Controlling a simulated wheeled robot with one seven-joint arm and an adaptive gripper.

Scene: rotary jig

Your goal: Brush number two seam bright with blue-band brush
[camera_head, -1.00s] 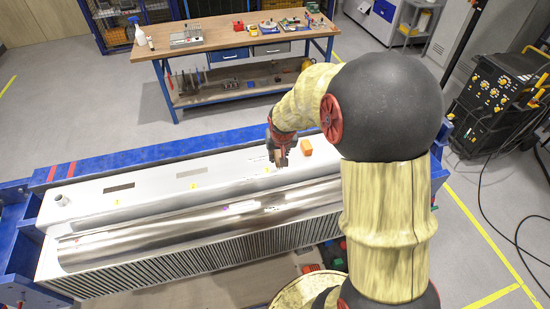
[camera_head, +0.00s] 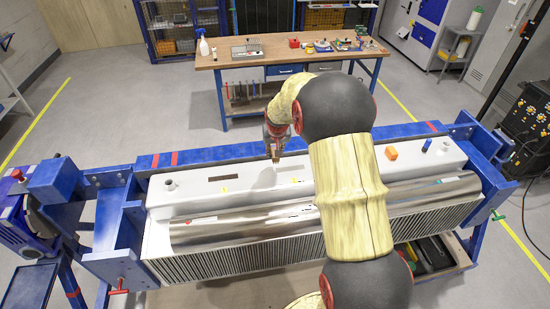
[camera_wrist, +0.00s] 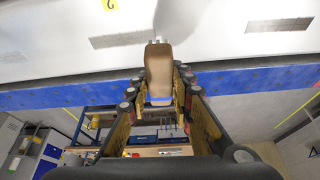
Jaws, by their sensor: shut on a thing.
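My gripper (camera_head: 275,154) is over the far part of the white tank (camera_head: 165,198). In the wrist view my gripper (camera_wrist: 160,88) is shut on a brush (camera_wrist: 158,68) with a tan wooden body and a blue band. Its far end points at the tank; I cannot tell whether it touches. A grey seam patch (camera_wrist: 130,40) lies to its left, near a yellow label (camera_wrist: 109,4) that seems to read 2. A darker patch (camera_wrist: 279,25) lies to its right. In the head view the dark patch (camera_head: 224,178) is left of my gripper.
An orange block (camera_head: 391,153) and a blue cylinder (camera_head: 427,145) stand on the tank to the right. A shiny metal cylinder (camera_head: 240,226) runs along its front. The blue jig frame (camera_head: 130,225) encloses it. A workbench (camera_head: 270,52) stands behind, with floor between.

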